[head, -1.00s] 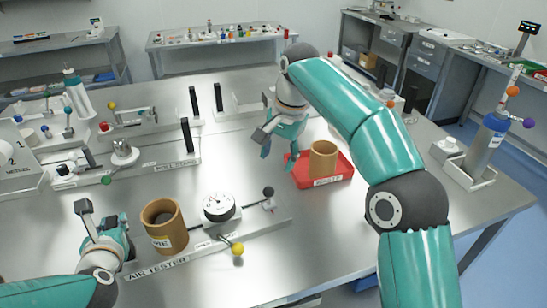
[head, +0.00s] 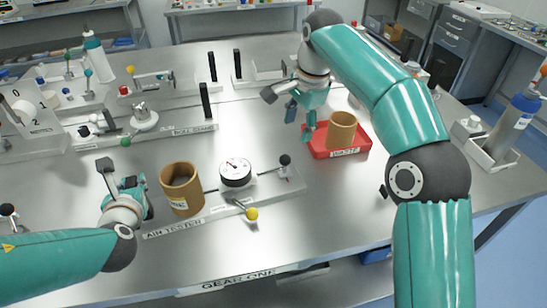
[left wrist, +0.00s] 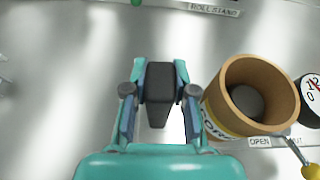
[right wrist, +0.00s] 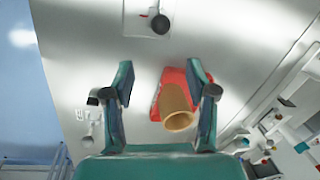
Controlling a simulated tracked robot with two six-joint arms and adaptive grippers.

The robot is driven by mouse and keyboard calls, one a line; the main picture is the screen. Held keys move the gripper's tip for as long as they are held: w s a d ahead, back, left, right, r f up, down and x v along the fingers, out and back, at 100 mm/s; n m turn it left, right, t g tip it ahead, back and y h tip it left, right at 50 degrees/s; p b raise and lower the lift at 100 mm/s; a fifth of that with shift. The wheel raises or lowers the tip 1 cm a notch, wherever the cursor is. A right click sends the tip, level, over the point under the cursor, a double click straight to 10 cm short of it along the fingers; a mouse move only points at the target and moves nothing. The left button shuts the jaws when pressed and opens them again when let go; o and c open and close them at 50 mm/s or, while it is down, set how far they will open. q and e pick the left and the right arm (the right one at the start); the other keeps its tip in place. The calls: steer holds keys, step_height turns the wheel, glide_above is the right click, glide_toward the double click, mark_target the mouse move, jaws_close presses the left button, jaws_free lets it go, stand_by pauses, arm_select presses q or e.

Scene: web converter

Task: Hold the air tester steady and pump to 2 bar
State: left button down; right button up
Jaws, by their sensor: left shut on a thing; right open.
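The air tester base (head: 270,200) lies on the steel table with a round dial gauge (head: 235,172), a black ball knob (head: 285,160) on a short stem and a yellow-ball lever (head: 251,214). A brown cardboard core (head: 182,190) stands upright at its left end. The dial reading is too small to tell. My left gripper (head: 130,184) is left of the core, shut on a dark grey block (left wrist: 160,85), which shows between its fingers in the left wrist view. My right gripper (head: 299,122) is open and empty, above the table beside the red waste tray, apart from the tester.
The red waste tray (head: 366,139) holds another cardboard core (head: 341,130); both show in the right wrist view. Roll stand parts (head: 160,135) stand behind the tester. A grey bottle (head: 515,125) stands in a holder at the right edge. The front right table surface is clear.

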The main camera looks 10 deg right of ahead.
mark_target(285, 157)
steer(key=f+m, duration=0.1)
steer(key=f, duration=0.2)
steer(key=w+a+f+m, duration=0.1)
steer(key=f+m, duration=0.1)
steer(key=f, duration=0.2)
steer(key=a+f+m+h, duration=0.1)
steer(key=f, duration=0.3)
steer(key=shift+w+a+f+m, duration=0.15)
steer(key=shift+w+a+m, duration=0.05)
steer(key=shift+a+m, duration=0.1)
jaws_close()
stand_by(0.4)
